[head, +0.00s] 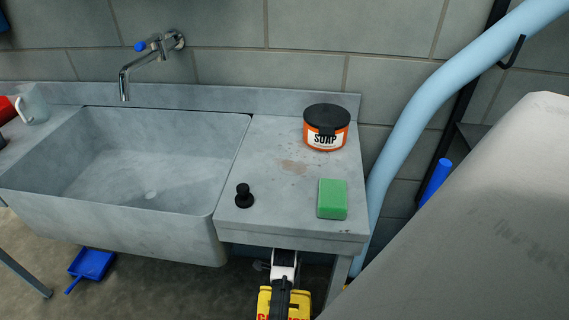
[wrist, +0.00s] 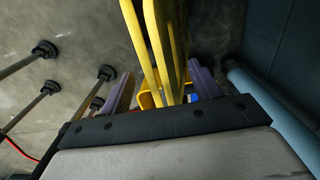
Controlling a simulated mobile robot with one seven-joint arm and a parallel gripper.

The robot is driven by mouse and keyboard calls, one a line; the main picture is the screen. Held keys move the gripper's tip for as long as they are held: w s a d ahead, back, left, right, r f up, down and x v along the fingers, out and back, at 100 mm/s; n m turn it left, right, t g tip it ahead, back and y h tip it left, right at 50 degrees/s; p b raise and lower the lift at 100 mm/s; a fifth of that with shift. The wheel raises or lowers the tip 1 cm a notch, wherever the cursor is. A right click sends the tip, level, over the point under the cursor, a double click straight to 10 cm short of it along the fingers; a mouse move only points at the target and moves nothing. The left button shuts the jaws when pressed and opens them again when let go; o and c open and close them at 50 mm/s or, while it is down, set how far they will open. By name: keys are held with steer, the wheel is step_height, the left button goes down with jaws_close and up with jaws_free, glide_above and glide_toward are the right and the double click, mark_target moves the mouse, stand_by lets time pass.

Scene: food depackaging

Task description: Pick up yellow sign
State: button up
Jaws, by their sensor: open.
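The yellow sign (head: 267,304) shows at the bottom edge of the head view, below the counter, with part of its red lettering visible. Its lower part is out of frame, and my arm covers part of it. In the wrist view, the sign (wrist: 172,45) appears as two yellow panels seen nearly edge-on. My gripper (wrist: 163,86) is open, with one purple finger on each side of the panels. A gap shows beside the fingers, and I cannot tell whether either touches the sign.
The counter (head: 270,215) stands above the sign, carrying a soap tub (head: 326,128), green sponge (head: 332,199) and black stopper (head: 244,196). A sink (head: 120,160) is at left, and a blue dustpan (head: 92,264) lies on the floor. A light-blue pipe (head: 405,130) runs at right.

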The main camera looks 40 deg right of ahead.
step_height(320, 180, down, 3)
steer(key=shift+f, duration=0.1)
steer(key=shift+c, duration=0.2)
jaws_close()
stand_by(0.4)
